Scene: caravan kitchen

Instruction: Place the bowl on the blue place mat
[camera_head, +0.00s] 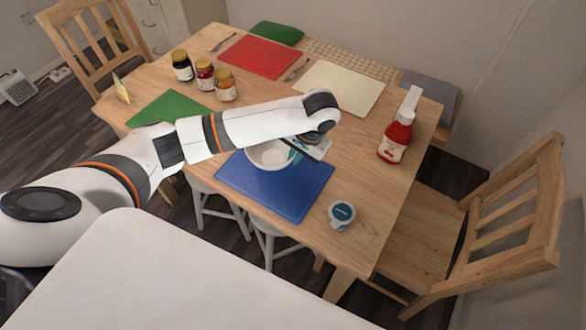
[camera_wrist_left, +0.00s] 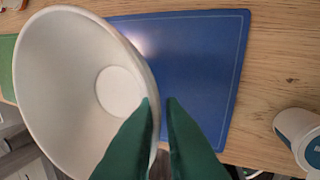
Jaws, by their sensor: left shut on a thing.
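A white bowl (camera_head: 268,155) shows at the far edge of the blue place mat (camera_head: 290,194), partly behind my left arm. My left gripper (camera_head: 293,147) is shut on the bowl's rim. In the left wrist view the gripper's green fingers (camera_wrist_left: 160,112) pinch the rim of the bowl (camera_wrist_left: 60,75). There the bowl covers the left end of the blue mat (camera_wrist_left: 205,70) and looks tilted. I cannot tell whether its base touches the mat. My right gripper is not in view.
Green (camera_head: 167,106), red (camera_head: 259,55) and cream (camera_head: 339,86) mats and several jars (camera_head: 205,75) take up the rest. A wooden chair (camera_head: 440,235) stands right.

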